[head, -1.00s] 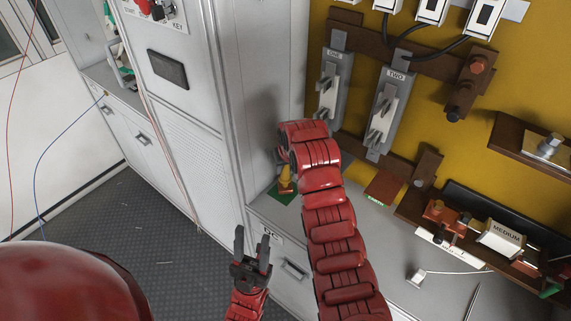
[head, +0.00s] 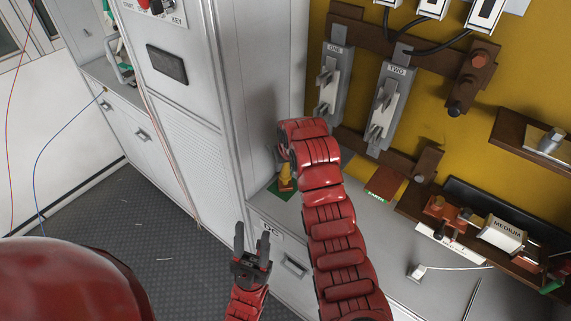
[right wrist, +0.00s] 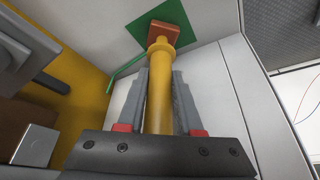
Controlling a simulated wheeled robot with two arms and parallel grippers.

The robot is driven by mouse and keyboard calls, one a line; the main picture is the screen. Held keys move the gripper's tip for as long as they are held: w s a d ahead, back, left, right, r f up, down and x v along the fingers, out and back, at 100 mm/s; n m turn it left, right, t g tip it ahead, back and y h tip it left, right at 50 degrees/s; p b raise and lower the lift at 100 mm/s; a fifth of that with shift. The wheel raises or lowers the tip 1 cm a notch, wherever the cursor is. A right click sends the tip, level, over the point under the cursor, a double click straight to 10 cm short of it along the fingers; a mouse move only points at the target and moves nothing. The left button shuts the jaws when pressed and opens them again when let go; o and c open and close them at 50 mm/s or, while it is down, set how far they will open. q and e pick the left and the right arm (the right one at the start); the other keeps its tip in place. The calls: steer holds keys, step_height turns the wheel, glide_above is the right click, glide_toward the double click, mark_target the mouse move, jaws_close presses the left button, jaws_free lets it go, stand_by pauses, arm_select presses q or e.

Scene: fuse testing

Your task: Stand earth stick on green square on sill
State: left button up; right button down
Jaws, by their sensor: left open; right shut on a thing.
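The earth stick (right wrist: 159,95) is a yellow rod with a collar and an orange-brown block at its far end. My right gripper (right wrist: 161,78) is shut on its shaft. The block end lies over the green square (right wrist: 178,12); I cannot tell whether it touches. In the head view a short yellow part of the stick (head: 286,175) shows, looking roughly upright above the green square (head: 279,192) on the grey sill (head: 345,212). My red right arm hides most of that gripper there. My left gripper (head: 252,245) is open and empty, low in front of the cabinet.
A tall grey cabinet (head: 190,110) stands close left of the stick. A yellow panel with switches ONE (head: 332,85) and TWO (head: 390,105) rises behind. A red-brown plate (head: 385,182) and a MEDIUM block (head: 502,234) are to the right. A thin green piece (right wrist: 125,70) runs beside the stick.

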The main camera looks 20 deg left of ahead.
stand_by(0.4)
jaws_free()
steer(key=shift+f, duration=0.1)
stand_by(0.5)
steer(key=shift+s+d+r+b, duration=0.15)
steer(key=shift+r+b, duration=0.15)
steer(key=shift+r, duration=0.3)
steer(key=shift+b+v, duration=0.65)
steer(key=shift+v, duration=1.75)
